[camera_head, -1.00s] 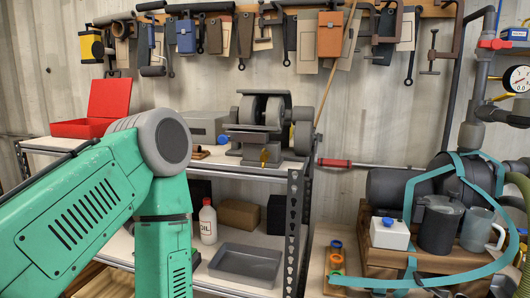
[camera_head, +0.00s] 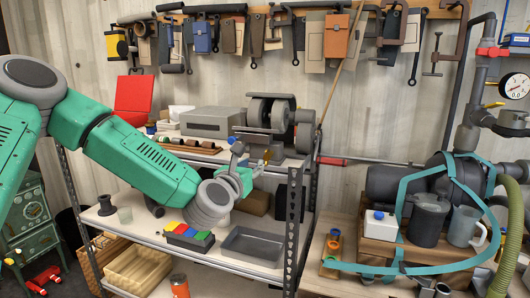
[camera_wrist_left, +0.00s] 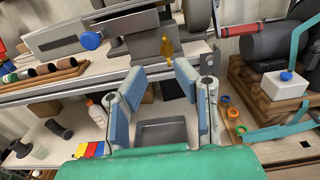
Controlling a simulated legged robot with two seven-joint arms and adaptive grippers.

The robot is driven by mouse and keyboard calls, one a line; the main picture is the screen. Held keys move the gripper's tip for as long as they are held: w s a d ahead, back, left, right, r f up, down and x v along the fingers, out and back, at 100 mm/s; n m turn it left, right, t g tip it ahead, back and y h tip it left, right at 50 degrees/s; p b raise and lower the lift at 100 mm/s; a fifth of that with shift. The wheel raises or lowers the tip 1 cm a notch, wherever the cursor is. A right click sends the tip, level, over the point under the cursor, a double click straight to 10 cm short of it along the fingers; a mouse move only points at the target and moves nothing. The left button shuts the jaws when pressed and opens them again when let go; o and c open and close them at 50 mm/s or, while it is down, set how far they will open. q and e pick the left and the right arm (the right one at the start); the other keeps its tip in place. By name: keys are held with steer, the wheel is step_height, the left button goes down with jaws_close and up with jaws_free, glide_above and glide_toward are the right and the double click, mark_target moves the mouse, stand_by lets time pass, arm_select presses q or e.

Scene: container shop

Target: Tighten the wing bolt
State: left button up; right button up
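The wing bolt (camera_head: 266,157) is small and golden-yellow, on the front of the grey bench grinder (camera_head: 268,115) on the shelf top. In the left wrist view the wing bolt (camera_wrist_left: 167,47) stands upright just beyond and between my fingertips. My left gripper (camera_head: 250,161) is right beside it in the head view, reaching in from the left. In the left wrist view my left gripper (camera_wrist_left: 158,68) is open, its two blue-lined fingers well apart with nothing between them. I cannot tell whether a finger touches the bolt. My right gripper does not show.
The metal shelf post (camera_head: 294,215) stands just right of the grinder. A grey box (camera_head: 212,122) sits left of it. Below are a grey tray (camera_head: 252,246) and a coloured bin set (camera_head: 188,236). A wooden stand (camera_head: 385,257) with pump and jugs is at right.

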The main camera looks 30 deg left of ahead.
mark_target(265, 153)
arm_select(q)
steer(key=x, duration=0.3)
steer(key=p+x, duration=0.1)
steer(key=x, duration=0.2)
steer(key=d+p+x, duration=0.1)
steer(key=x, duration=0.2)
steer(key=shift+w+d+r, duration=0.1)
steer(key=shift+w+r, duration=0.05)
steer(key=shift+r, duration=0.1)
steer(key=shift+w, duration=0.25)
steer(key=shift+w+a+f, duration=0.1)
steer(key=shift+a+f, duration=0.1)
steer(key=shift+a, duration=0.4)
steer(key=shift+d, duration=0.2)
jaws_close()
steer(key=shift+d+r, duration=0.1)
steer(key=shift+d, duration=0.1)
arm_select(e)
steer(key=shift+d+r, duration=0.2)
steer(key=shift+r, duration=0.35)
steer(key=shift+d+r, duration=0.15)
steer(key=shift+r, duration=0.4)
